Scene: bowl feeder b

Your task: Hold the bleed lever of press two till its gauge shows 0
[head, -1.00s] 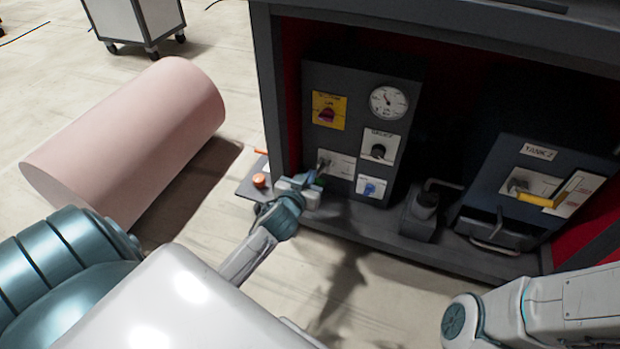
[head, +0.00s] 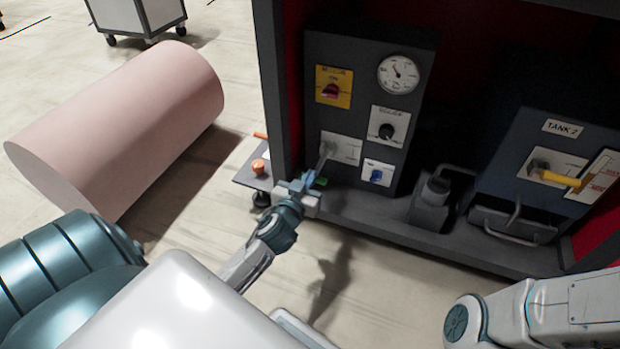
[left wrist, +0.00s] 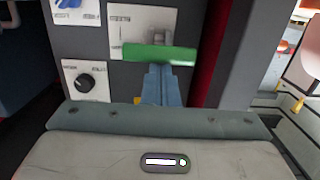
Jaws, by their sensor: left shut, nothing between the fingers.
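A dark panel (head: 365,50) stands inside the cabinet, with a round white gauge (head: 398,75) at its top. The gauge's needle points to the upper left; its numbers are too small to read. My left gripper (head: 302,186) is shut and empty, just below the lever. A green bar (left wrist: 160,54) lies across the tips of my left gripper (left wrist: 164,82) in the left wrist view; I cannot tell whether they touch. My right gripper is out of view.
The panel also has a yellow plate with a red knob (head: 331,91), a black knob (head: 386,131) and a blue knob (head: 376,175). A TANK 2 box (head: 563,128) with a yellow handle stands right. A pink roll (head: 120,125) lies left on the floor.

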